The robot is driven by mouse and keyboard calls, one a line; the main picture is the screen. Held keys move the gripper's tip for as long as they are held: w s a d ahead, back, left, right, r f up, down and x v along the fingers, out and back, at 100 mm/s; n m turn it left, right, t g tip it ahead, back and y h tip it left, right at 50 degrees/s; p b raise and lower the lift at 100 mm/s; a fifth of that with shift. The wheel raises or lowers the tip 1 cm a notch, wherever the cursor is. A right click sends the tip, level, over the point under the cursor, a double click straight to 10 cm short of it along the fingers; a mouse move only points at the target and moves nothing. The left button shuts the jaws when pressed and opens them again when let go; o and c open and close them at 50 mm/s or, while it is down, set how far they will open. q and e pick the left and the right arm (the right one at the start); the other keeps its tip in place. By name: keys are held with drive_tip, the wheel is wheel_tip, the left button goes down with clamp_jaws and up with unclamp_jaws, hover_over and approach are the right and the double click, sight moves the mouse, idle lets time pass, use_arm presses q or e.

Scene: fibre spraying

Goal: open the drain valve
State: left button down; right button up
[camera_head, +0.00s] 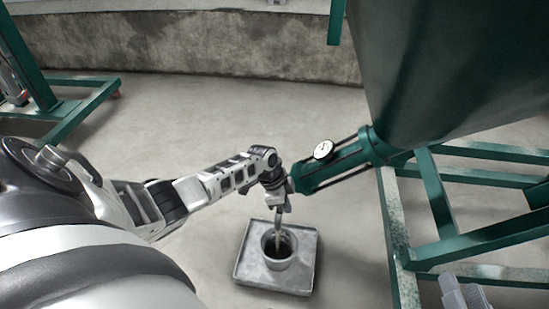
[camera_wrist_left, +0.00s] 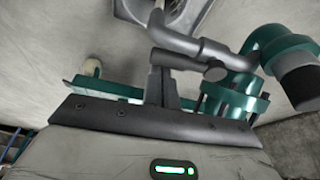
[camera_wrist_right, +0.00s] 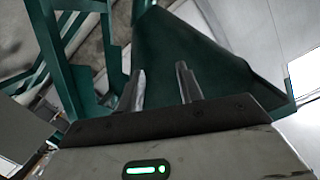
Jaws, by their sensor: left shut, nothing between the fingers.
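The drain valve is a grey metal fitting (camera_wrist_left: 205,50) at the end of a green pipe (camera_head: 345,160), which slopes down from a large green tank. In the left wrist view the grey fitting has a bent spout and a short rounded stub. My left gripper (camera_head: 280,202) is at this fitting; in the left wrist view its fingers (camera_wrist_left: 162,85) are together, with nothing between them, close beside the stub. I cannot tell whether they touch it. In the head view my left gripper hides most of the fitting. My right gripper (camera_wrist_right: 162,80) is open and empty, near the green tank.
A grey bucket (camera_head: 278,264) stands on a square metal tray (camera_head: 292,284) below the spout. A round gauge (camera_head: 323,149) sits on the green pipe. The green tank (camera_head: 440,70) and its frame (camera_head: 475,243) fill the right side.

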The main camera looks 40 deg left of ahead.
use_arm(q)
drive_tip(key=shift+s+a, duration=0.1)
drive_tip(key=shift+s, duration=0.05)
use_arm(e)
drive_tip(key=shift+w+a+y, duration=0.1)
drive_tip(key=shift+a+y, duration=0.2)
use_arm(q)
drive_tip(key=shift+a, duration=0.1)
use_arm(e)
drive_tip(key=shift+r, duration=0.1)
